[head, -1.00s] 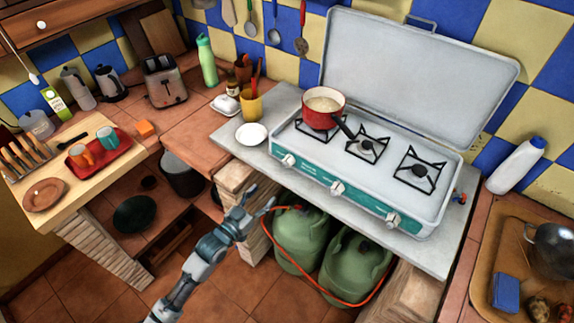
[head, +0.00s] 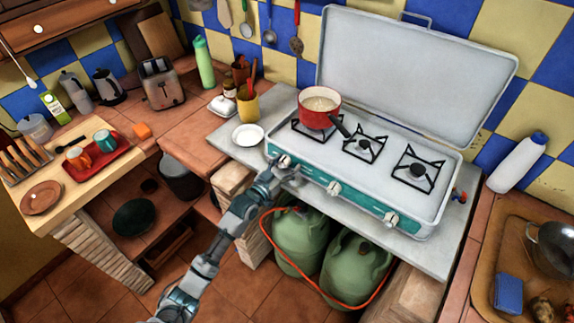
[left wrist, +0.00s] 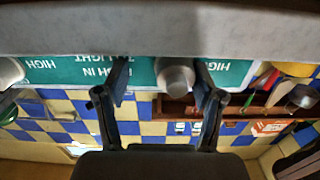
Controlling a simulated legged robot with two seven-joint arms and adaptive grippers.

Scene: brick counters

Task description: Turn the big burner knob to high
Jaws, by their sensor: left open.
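The camping stove (head: 365,185) has a teal front panel with several pale knobs: a left knob (head: 284,161), a middle knob (head: 334,188) and a right knob (head: 391,219). My left gripper (head: 288,172) is at the left knob and partly covers it. In the left wrist view, which is upside down, a knob (left wrist: 176,76) shows between the open fingers of my left gripper (left wrist: 163,78); I cannot tell if they touch it. Panel labels read HIGH and LIGHT. Another knob (left wrist: 10,72) is at the left edge. My right gripper is not in view.
A red pot (head: 319,108) sits on the left burner, its handle pointing right. The grey lid (head: 415,75) stands open behind. A white plate (head: 248,135) lies left of the stove. Green gas bottles (head: 300,238) with an orange hose stand below.

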